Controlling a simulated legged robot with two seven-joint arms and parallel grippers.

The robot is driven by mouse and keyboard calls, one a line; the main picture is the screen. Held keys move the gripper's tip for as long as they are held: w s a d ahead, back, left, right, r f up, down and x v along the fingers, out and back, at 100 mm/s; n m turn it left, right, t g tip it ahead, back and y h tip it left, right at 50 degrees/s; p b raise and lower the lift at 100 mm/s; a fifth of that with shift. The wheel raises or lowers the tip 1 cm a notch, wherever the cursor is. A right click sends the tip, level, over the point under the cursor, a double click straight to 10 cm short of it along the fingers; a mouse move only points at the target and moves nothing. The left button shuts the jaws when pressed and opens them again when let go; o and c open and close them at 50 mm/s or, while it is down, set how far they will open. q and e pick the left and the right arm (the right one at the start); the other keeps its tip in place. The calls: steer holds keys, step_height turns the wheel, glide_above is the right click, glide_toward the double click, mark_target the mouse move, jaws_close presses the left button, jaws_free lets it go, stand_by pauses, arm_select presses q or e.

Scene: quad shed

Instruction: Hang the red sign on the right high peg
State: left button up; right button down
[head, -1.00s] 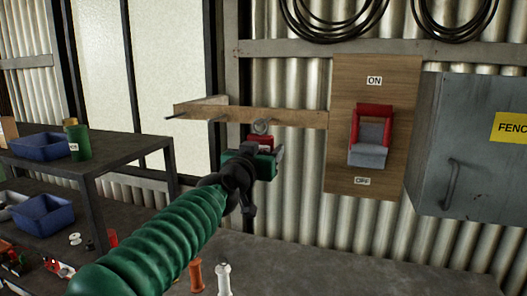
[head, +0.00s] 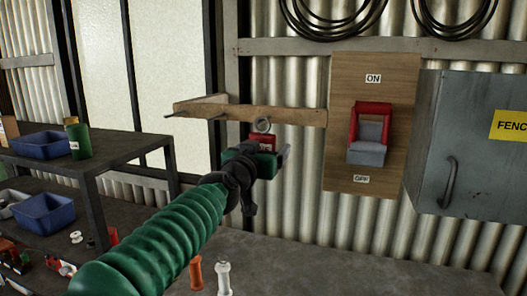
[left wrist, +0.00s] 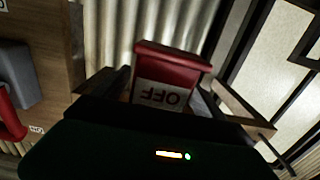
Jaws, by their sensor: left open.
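The red sign (head: 261,141) has a grey ring (head: 262,125) at its top, in front of the lower edge of the wooden peg rail (head: 290,116). The ring is at the rail's right part; I cannot tell whether a peg passes through it. My left gripper (head: 262,152) is open just below and in front of the sign, partly covering it. In the left wrist view the red sign (left wrist: 172,68) shows a white panel reading OFF, upside down, between the two spread fingers. Two pegs (head: 214,118) show farther left. My right gripper is not in view.
A wooden board with a red and grey switch (head: 369,135) is right of the rail. A grey cabinet (head: 470,150) stands beyond it. A dark bench (head: 120,150) with blue bins is at left. Orange and white spools (head: 223,278) stand on the lower bench top.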

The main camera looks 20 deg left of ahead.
arm_select(q)
steer(key=s+b, duration=1)
steer(key=s, duration=0.7)
step_height(320, 180, down, 37)
steer(key=w+a+g+b, duration=0.1)
steer(key=w+g+b, duration=0.15)
steer(key=g, duration=0.55)
steer(key=s+f+g+b, duration=0.1)
steer(key=s+f+g, duration=0.2)
steer(key=s+f, duration=0.7)
steer(key=s+f+g+b, duration=0.1)
steer(key=s+f+g, duration=0.3)
steer(key=s+f, duration=0.6)
step_height(320, 180, down, 8)
steer(key=shift+s+d+f+y+b, duration=0.2)
steer(key=shift+d+y+b, duration=0.1)
